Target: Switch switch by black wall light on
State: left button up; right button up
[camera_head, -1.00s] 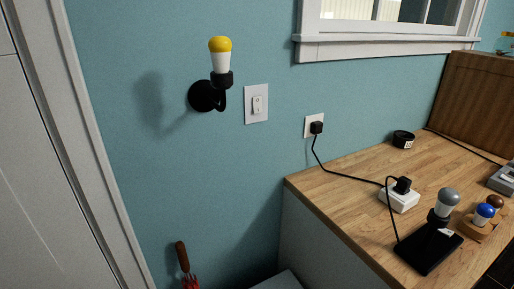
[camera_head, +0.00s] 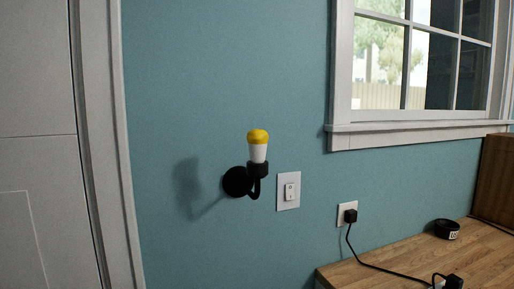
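The black wall light (camera_head: 237,181) is fixed to the blue-green wall and holds a bulb (camera_head: 258,146) with a white body and a yellow top. The bulb shows no visible glow. The wall switch (camera_head: 290,191) is a white rocker on a white plate, just right of the light. Nothing covers the switch. Neither of my grippers is in view.
A wooden counter (camera_head: 407,263) stands at the lower right, with a black plug in a wall outlet (camera_head: 347,214), a cord and a black round object (camera_head: 447,229). A window (camera_head: 420,65) is above it. A white door (camera_head: 35,150) is at the left.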

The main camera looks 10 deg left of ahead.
aim_at(289, 188)
jog(key=z, duration=0.6)
jog(key=k, duration=0.65)
jog(key=z, duration=0.75)
jog(key=i, duration=1.1)
jog(key=u, duration=0.85)
